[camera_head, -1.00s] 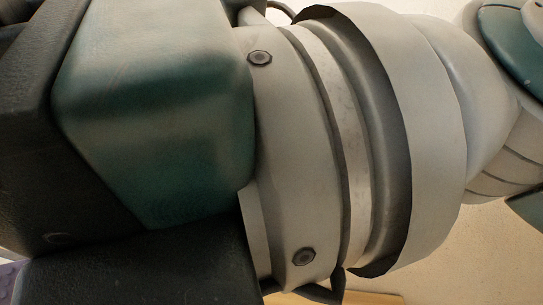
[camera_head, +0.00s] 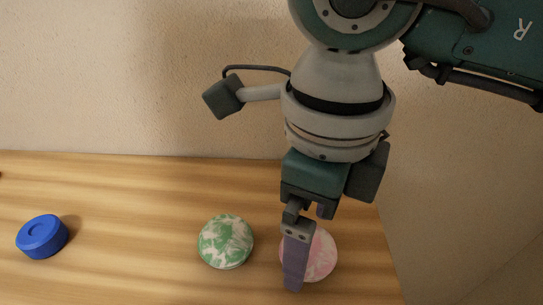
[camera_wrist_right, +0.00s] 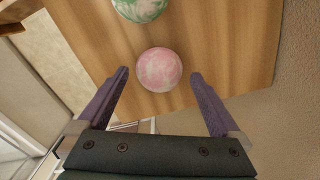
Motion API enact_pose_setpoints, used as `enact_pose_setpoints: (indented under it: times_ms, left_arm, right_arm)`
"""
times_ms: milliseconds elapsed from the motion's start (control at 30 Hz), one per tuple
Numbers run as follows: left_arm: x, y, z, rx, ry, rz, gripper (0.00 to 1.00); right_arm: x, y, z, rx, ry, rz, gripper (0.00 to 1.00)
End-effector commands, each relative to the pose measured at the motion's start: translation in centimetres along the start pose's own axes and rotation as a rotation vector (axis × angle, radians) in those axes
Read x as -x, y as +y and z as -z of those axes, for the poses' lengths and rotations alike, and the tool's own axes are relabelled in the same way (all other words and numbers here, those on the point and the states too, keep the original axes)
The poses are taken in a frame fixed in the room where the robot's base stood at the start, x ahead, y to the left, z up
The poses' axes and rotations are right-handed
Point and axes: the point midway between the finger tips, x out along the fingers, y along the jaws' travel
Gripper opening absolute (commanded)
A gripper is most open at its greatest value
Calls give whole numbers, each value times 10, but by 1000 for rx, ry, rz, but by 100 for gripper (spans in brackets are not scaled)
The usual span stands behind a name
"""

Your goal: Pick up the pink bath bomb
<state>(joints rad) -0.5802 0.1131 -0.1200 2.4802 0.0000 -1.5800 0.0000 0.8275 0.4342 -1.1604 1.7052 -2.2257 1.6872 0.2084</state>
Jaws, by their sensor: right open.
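The pink bath bomb (camera_head: 324,256) is a round, pink and white ball on the wooden table, near its right edge. My right gripper (camera_head: 294,288) hangs above it, and its finger hides the ball's left part in the head view. In the right wrist view the pink bath bomb (camera_wrist_right: 159,69) lies ahead of and between the two spread purple fingers. My right gripper (camera_wrist_right: 160,90) is open and holds nothing; no contact with the ball shows. My left gripper is not in view.
A green and white bath bomb (camera_head: 226,241) lies just left of the pink one. A blue round container (camera_head: 42,236) sits farther left. The wooden table (camera_head: 130,225) is bare between them. A plain wall (camera_head: 120,80) rises behind.

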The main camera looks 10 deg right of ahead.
Motion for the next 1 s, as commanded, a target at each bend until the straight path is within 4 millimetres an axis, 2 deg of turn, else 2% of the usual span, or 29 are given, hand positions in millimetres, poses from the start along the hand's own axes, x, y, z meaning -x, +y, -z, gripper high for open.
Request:
enact_pose_setpoints:
  times_ms: [100,200,467,1000]
  left_arm:
    - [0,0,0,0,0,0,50]
    - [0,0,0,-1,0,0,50]
    - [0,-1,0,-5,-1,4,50]
    - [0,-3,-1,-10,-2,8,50]
  right_arm:
    - [-20,1,0,-1,2,-3,100]
    - [-30,1,0,-1,1,-2,100]
    - [-33,1,0,0,-1,-1,100]
    - [-32,1,0,0,-1,-1,39]
